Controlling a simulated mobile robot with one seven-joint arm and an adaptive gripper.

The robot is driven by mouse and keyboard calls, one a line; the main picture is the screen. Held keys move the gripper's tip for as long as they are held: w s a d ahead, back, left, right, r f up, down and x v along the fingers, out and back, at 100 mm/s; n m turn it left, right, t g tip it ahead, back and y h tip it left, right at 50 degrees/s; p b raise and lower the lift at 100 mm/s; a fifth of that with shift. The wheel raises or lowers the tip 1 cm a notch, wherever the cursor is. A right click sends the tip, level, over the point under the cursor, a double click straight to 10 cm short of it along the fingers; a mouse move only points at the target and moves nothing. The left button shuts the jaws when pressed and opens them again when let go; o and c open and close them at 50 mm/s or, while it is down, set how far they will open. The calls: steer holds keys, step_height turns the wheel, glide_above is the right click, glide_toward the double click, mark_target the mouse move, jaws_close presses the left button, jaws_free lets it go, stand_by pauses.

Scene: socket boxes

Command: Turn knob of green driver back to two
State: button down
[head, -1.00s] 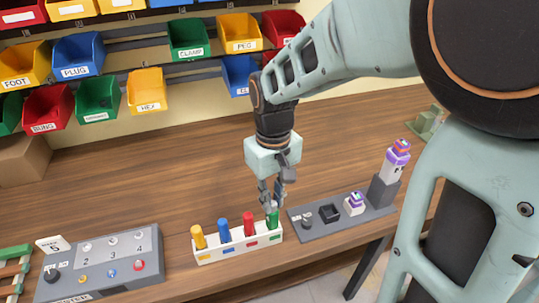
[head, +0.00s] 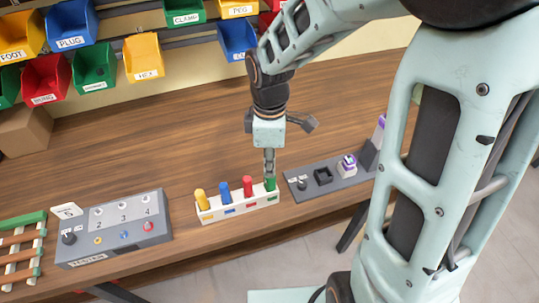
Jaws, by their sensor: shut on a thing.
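The green driver (head: 270,185) stands in the right-end slot of a white rack (head: 240,208). My gripper (head: 270,176) points straight down over it, with its fingers shut on the top of the green handle. The fingers hide much of the handle top, and no number on its knob can be read. A red driver (head: 247,187), a blue driver (head: 224,192) and a yellow driver (head: 201,199) stand in the same rack to the left, apart from my gripper.
A grey tester box (head: 112,228) with a black knob (head: 68,238) stands at the left. A grey strip (head: 312,190) with a black socket and a white-purple piece (head: 347,166) is right of the rack. Bins hang behind. Bare wood lies behind the rack.

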steer(key=shift+n+p, duration=1.25)
steer(key=shift+n, duration=0.95)
steer(key=c, duration=1.9)
jaws_free()
step_height(320, 180, up, 12)
steer(key=shift+f, duration=0.1)
